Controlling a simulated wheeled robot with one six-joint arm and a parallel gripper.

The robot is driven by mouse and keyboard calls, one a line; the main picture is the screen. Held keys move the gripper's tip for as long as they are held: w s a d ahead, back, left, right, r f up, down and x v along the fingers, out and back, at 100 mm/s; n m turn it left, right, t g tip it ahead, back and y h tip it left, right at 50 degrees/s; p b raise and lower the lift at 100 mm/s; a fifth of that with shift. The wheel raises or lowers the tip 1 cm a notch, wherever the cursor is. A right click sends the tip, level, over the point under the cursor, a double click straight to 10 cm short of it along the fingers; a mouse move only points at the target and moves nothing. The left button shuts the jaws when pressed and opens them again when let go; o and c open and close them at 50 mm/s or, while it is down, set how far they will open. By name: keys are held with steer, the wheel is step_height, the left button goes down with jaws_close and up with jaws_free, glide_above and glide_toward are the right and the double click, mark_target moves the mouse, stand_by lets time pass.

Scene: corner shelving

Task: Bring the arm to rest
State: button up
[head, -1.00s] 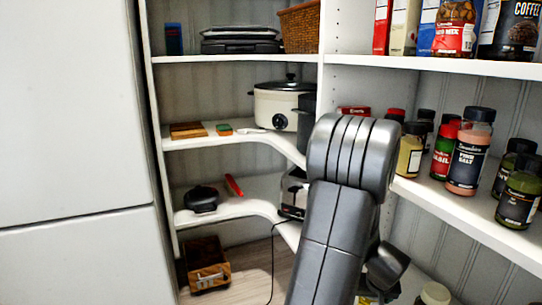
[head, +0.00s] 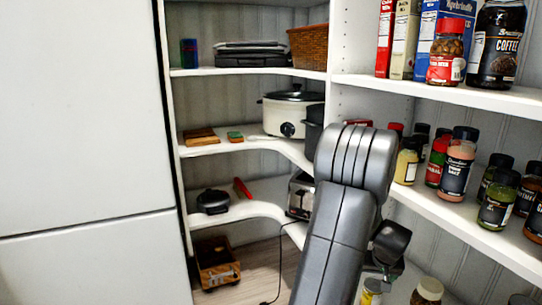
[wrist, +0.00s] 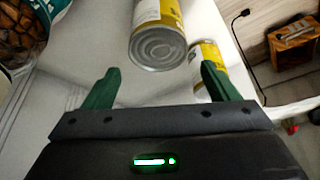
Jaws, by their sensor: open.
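My arm (head: 345,210) rises folded in front of the corner shelving in the head view. A yellow can (wrist: 158,40) with a bare metal end shows beyond and between the fingertips, and a second yellow can (wrist: 205,55) lies behind the right finger. Nothing is held. I cannot tell whether a finger touches a can.
Spice jars (head: 459,165) crowd the right middle shelf, close to my arm. A slow cooker (head: 290,115), a toaster (head: 301,195) and a black pan (head: 213,202) stand on the left shelves. A nut jar (wrist: 22,30) is left of the gripper.

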mark_target(374, 285)
step_height(374, 285, down, 6)
steer(key=shift+s+f+b, duration=0.1)
steer(key=shift+f+b, duration=0.15)
steer(key=shift+b, duration=0.8)
steer(key=p+v, duration=0.2)
steer(key=v, duration=0.2)
steer(key=shift+a, duration=0.1)
steer(key=shift+s+a+r, duration=0.25)
steer(key=shift+r, duration=0.45)
